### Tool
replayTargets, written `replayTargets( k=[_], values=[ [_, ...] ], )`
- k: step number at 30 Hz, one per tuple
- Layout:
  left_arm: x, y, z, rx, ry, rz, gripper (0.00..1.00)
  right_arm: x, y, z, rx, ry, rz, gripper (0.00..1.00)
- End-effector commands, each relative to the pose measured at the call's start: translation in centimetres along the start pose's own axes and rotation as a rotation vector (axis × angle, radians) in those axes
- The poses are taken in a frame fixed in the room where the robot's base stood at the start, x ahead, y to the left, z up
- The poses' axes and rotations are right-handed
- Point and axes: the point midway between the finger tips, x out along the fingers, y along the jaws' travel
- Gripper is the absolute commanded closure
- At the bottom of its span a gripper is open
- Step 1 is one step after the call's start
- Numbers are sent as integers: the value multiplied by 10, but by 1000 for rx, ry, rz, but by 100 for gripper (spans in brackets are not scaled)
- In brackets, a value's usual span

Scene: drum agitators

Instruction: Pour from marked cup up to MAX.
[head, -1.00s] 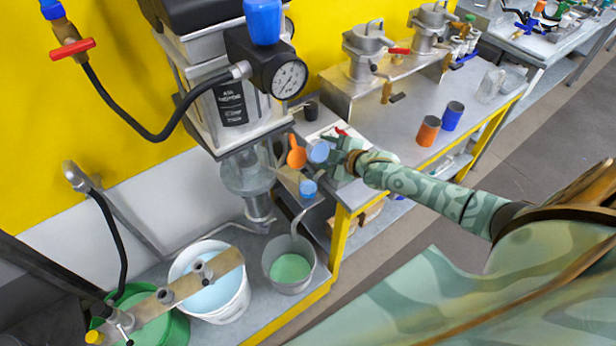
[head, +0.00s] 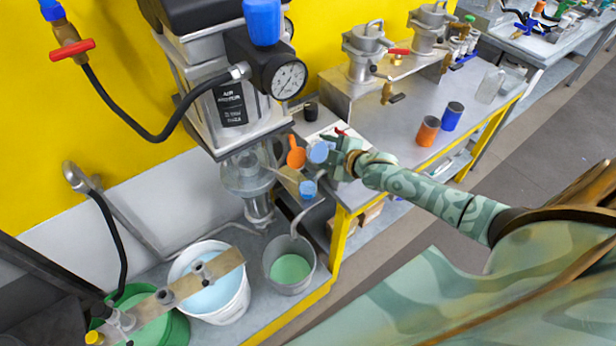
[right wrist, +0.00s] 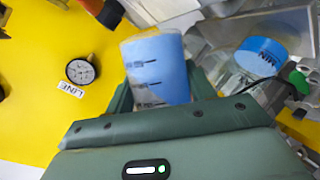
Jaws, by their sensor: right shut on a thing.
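My right gripper (head: 336,156) is shut on the marked cup (head: 318,152), a pale translucent cup with blue contents, held in the air beside the agitator. In the right wrist view the marked cup (right wrist: 158,70) shows dark level lines and leans a little in the picture; no stream shows. A second clear vessel with a blue part (head: 308,188) is just below the cup in the head view. In the right wrist view this clear vessel (right wrist: 264,58) stands right of the cup, apart from it, with "MIN" on its blue part. No MAX mark is readable. My left gripper is not in view.
An orange ladle-like thing (head: 296,155) is close left of the cup. The air motor (head: 235,105) with its gauge (head: 289,78) stands behind. A grey pail (head: 274,262) and a white bucket (head: 240,305) are below. Orange (head: 428,131) and blue (head: 452,116) cans stand right.

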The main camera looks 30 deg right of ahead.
Motion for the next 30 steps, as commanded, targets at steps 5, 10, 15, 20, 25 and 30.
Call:
replayTargets(
  k=[5,10,15,20,25,30],
  values=[
    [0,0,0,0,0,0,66,0,1,0,-9,-2,5,73],
    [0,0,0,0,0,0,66,0,1,-1,-19,-4,8,73],
    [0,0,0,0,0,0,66,-1,2,-1,-29,-5,12,73],
    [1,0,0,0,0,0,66,-1,2,-2,-37,-7,16,73],
    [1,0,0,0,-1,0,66,-1,3,-2,-46,-9,20,73],
    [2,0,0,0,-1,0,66,-1,3,-2,-55,-11,24,73]
  ],
)
